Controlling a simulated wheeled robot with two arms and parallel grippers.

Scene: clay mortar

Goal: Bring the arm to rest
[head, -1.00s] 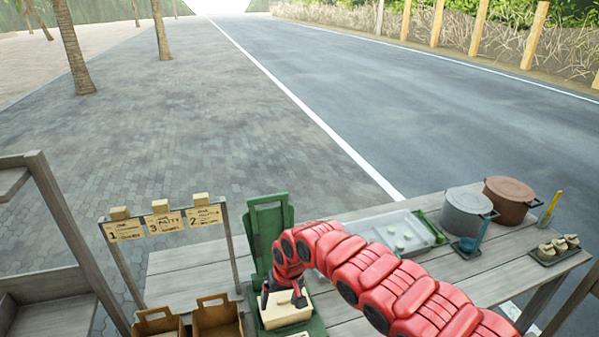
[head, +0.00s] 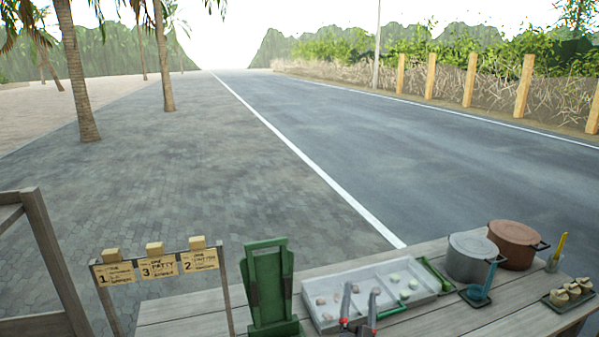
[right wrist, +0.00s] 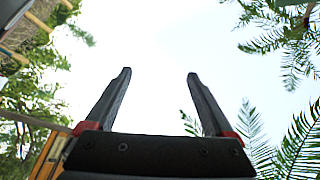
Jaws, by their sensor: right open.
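My right gripper (head: 359,308) shows at the bottom of the head view, pointing up in front of the compartment tray. Its two dark fingers stand apart with nothing between them. The right wrist view shows the same open fingers (right wrist: 158,100) against bright sky, with leaves around the edges. Most of my right arm is below the picture. My left gripper is not in view.
A wooden table holds a grey tray (head: 312,297) with small pieces, a green stand (head: 268,285), a grey pot (head: 468,258), a brown pot (head: 515,243) and a small tray of pale pieces (head: 566,294). A sign rack (head: 157,266) stands left.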

